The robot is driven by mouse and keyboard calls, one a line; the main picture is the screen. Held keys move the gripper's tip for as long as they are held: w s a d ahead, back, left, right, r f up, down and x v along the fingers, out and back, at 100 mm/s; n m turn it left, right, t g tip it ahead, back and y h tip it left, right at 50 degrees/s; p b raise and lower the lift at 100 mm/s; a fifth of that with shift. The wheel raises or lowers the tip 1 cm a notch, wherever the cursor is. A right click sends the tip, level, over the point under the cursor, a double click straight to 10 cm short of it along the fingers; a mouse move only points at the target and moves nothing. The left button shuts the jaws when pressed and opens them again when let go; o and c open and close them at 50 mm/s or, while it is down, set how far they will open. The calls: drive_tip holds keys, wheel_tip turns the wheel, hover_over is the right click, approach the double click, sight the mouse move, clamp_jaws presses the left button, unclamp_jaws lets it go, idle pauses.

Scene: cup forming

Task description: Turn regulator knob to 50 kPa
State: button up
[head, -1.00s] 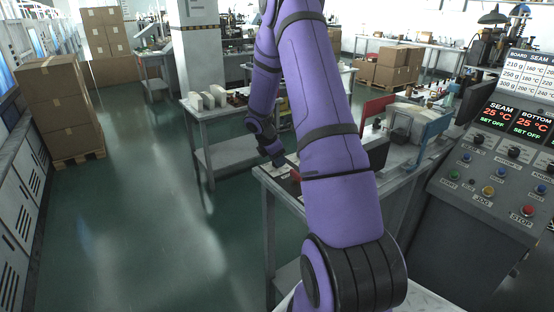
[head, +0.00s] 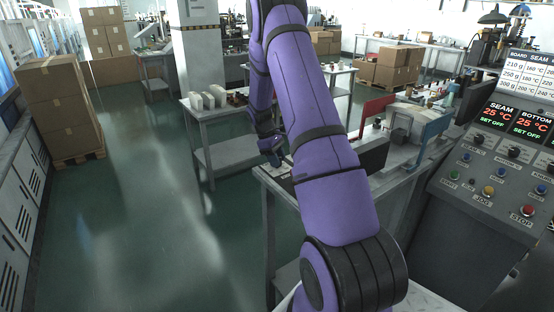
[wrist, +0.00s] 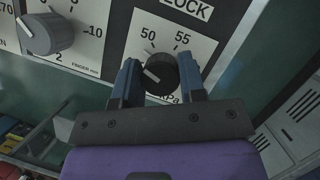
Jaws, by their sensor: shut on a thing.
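The regulator knob (wrist: 162,74) is round and black with a short white mark on its face. It sits on a white dial plate (wrist: 202,46) with the numbers 50 and 55 above it and "kPa" below it, partly hidden by my gripper. The white mark lies left of the knob's centre; which value it points to I cannot tell for sure. My gripper (wrist: 157,70) is shut on the knob, one blue finger on each side. In the head view my gripper (head: 273,152) is small and dark at the end of my purple arm, and the knob cannot be made out.
A second, grey knob (wrist: 46,34) with its own scale sits to the left on the same panel. A control console (head: 490,170) with buttons and red displays stands at the right. Stacked boxes (head: 60,105) stand at the left. The green floor (head: 130,220) between is open.

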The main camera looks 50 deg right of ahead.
drive_tip(key=m+y, duration=0.1)
drive_tip(key=m, duration=0.3)
drive_tip(key=shift+m+y, duration=0.4)
idle(0.4)
drive_tip(key=o, duration=0.9)
drive_tip(key=v, duration=1)
drive_tip(key=shift+w+d+r, duration=0.1)
drive_tip(key=shift+w+r, duration=0.15)
drive_tip(key=shift+r, duration=0.1)
